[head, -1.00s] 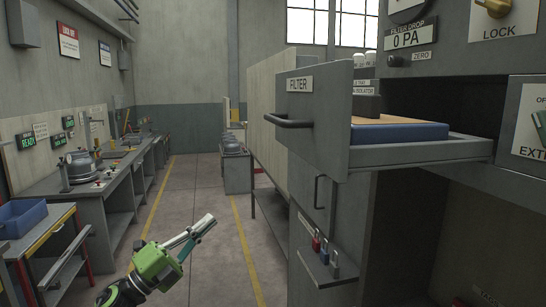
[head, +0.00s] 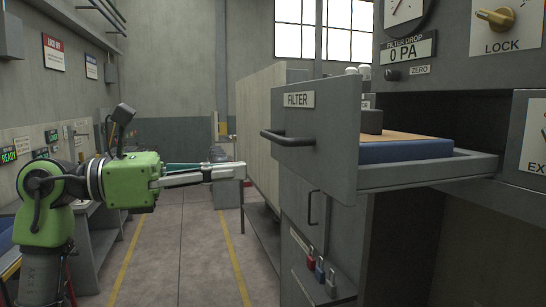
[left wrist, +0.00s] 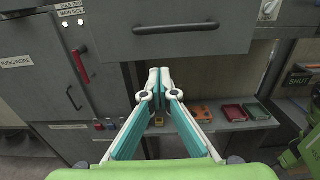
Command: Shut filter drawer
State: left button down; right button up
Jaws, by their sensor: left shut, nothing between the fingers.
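The grey filter drawer (head: 335,110) stands pulled out of its cabinet in the head view, with a FILTER label and a dark bar handle (head: 287,138) on its front. A blue-framed filter (head: 405,152) with a tan top lies in it. My left gripper (head: 243,171) is left of the drawer front, a little lower than the handle, its fingers level and pointing right. In the left wrist view its fingertips (left wrist: 158,72) are together and empty, below the drawer handle (left wrist: 176,28). They appear apart from the drawer. My right gripper is not clearly seen.
Below the drawer, a cabinet door with a handle (head: 312,208) and a ledge with padlocks (head: 320,270) stick out. Small red and orange trays (left wrist: 232,112) sit on a shelf in the left wrist view. The aisle floor (head: 190,250) on the left is clear.

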aim_at(290, 167)
pick_arm(q)
jog(key=p+x, duration=0.2)
jog(key=x, duration=0.4)
jog(key=shift+d+r+p, duration=0.1)
jog(key=shift+r+p, duration=0.1)
jog(key=shift+p, duration=0.15)
jog(key=shift+w+d+f, duration=0.15)
jog(key=shift+d, duration=0.35)
